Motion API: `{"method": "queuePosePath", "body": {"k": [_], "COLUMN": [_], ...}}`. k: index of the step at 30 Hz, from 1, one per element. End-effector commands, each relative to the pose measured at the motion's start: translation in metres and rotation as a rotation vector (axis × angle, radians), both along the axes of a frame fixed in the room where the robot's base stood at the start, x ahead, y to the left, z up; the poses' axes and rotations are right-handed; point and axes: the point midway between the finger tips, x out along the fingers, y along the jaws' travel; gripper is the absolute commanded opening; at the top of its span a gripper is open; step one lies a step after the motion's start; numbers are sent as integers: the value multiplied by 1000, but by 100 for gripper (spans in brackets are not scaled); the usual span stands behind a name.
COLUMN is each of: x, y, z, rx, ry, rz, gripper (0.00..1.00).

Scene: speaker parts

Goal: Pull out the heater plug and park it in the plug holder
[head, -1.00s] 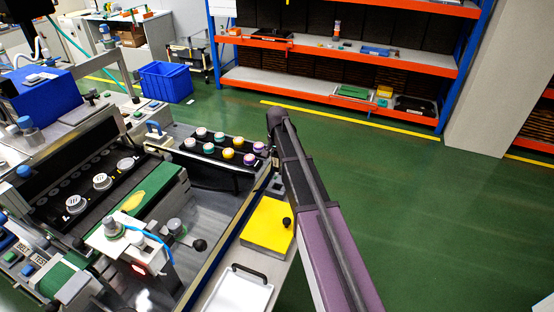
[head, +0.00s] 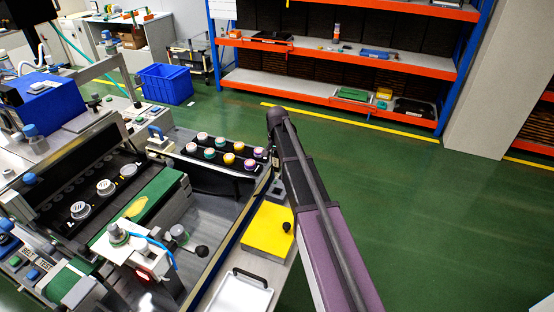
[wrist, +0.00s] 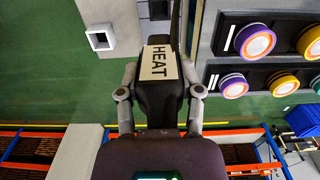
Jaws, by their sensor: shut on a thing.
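The heater plug (wrist: 158,85) is a black block with a cream label reading HEAT. In the wrist view it sits between the two grey fingers of my gripper (wrist: 160,95), which are shut on it from both sides. A dark strip, perhaps its cable, runs from the plug to the top edge. A dark part with a pale surround shows just behind the plug. I cannot tell whether the plug is seated in it. A white square block with a dark opening (wrist: 100,37), possibly the plug holder, stands apart to the left.
A black rack (head: 222,157) with several coloured round parts lies close to the plug; its parts fill the wrist view's right side. A yellow block (head: 268,230) and a white tray (head: 240,295) stand nearer. Green floor (head: 430,220) is open to the right.

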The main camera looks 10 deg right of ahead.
Motion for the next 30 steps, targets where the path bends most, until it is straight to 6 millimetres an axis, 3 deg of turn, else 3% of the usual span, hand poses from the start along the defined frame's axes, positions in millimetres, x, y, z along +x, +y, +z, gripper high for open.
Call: {"method": "queuePosePath", "body": {"k": [21, 26, 30], "x": [0, -2, -6], "y": [-2, -15, -39], "z": [6, -1, -12], "rx": [0, 0, 0], "ry": [0, 0, 0], "rz": [-1, -2, -4], "gripper": [0, 0, 0]}}
